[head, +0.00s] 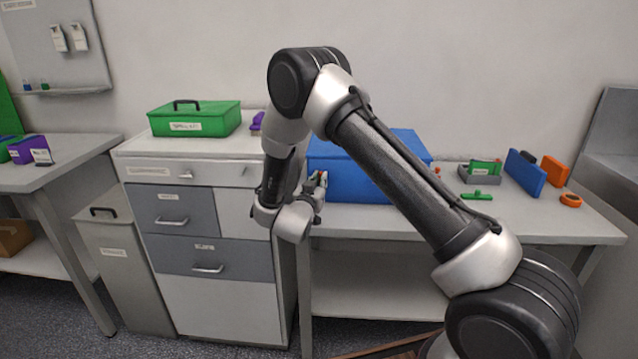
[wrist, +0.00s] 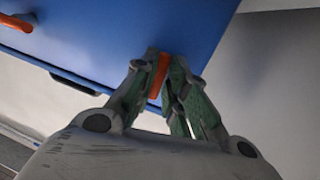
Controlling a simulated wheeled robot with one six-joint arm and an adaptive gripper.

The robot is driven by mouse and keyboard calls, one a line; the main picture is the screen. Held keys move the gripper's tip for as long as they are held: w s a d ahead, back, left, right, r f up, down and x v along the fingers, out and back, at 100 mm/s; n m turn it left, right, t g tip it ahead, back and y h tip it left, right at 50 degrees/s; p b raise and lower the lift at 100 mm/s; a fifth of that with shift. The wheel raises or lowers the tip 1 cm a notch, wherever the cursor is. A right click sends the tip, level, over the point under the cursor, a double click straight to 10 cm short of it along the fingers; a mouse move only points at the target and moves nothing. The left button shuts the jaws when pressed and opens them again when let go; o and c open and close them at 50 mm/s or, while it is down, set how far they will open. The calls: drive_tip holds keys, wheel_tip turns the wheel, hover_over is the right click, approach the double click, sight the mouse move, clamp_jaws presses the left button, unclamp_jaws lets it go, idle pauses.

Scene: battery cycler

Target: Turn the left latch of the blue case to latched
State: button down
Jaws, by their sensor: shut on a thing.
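The blue case (head: 350,182) stands on the right-hand bench, partly hidden behind my arm in the head view. Its blue face (wrist: 130,40) fills the upper left of the wrist view. My gripper (wrist: 162,75) is at the case's front, near its left end in the head view (head: 319,182). Its fingers are shut on an orange latch (wrist: 159,76), which sits between the fingertips. Another orange latch (wrist: 15,22) shows at the upper left of the wrist view, apart from my gripper. A dark handle (wrist: 75,82) lies along the case's edge between the two latches.
A green case (head: 195,120) sits on the drawer cabinet (head: 205,255) to the left. On the bench right of the blue case are a green tool (head: 477,195), a grey holder (head: 480,175), a blue block (head: 525,172) and an orange ring (head: 571,200).

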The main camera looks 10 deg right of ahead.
drive_tip(key=shift+s+d+f+m, duration=0.1)
drive_tip(key=shift+d+m, duration=0.1)
drive_tip(key=shift+m, duration=0.1)
drive_tip(key=c, duration=1.5)
unclamp_jaws()
drive_tip(key=v, duration=1.2)
